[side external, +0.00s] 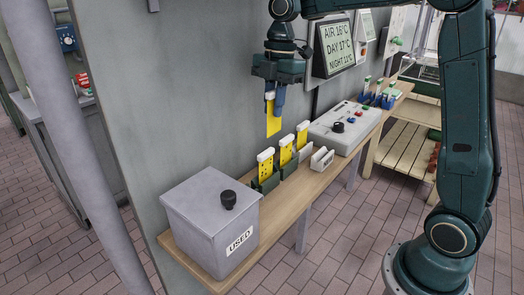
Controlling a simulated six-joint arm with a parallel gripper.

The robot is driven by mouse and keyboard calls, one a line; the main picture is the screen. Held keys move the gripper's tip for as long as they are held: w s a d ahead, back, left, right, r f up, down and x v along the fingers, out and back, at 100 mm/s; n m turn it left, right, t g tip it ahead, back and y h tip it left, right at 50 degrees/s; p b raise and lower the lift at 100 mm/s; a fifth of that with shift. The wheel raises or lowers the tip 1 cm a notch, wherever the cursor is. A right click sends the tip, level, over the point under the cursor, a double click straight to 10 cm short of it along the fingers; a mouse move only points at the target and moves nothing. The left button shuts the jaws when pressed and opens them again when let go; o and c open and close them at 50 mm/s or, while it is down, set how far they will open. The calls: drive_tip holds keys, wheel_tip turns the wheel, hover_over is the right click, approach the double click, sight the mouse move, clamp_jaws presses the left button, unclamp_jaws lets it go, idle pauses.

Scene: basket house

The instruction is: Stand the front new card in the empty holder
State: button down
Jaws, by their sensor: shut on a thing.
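My gripper (276,98) is shut on a yellow card (273,124). It holds the card upright in the air, above and behind the row of cards on the wooden shelf. Three yellow cards with white tops stand in a row: a front one (265,164), a middle one (286,150) and a far one (302,134). Dark holders (266,184) show at their feet. A small white slotted rack (321,161) beside the row shows no yellow card. I cannot tell whether one of the dark holders is empty.
A grey lidded box marked USED (200,222) stands at the shelf's near end. A grey control box with knobs (342,127) lies beyond the rack. A wall display (334,46) hangs behind. Bare shelf (292,200) runs along the front edge.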

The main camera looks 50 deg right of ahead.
drive_tip(key=a, duration=1.2)
wheel_tip(320, 180, down, 6)
drive_tip(key=shift+f, duration=0.25)
drive_tip(key=shift+w+f, duration=0.1)
drive_tip(key=shift+f, duration=0.05)
drive_tip(key=shift+f, duration=2.45)
drive_tip(key=shift+f, duration=1.05)
idle(0.4)
drive_tip(key=c, duration=1.3)
unclamp_jaws()
drive_tip(key=shift+c, duration=0.2)
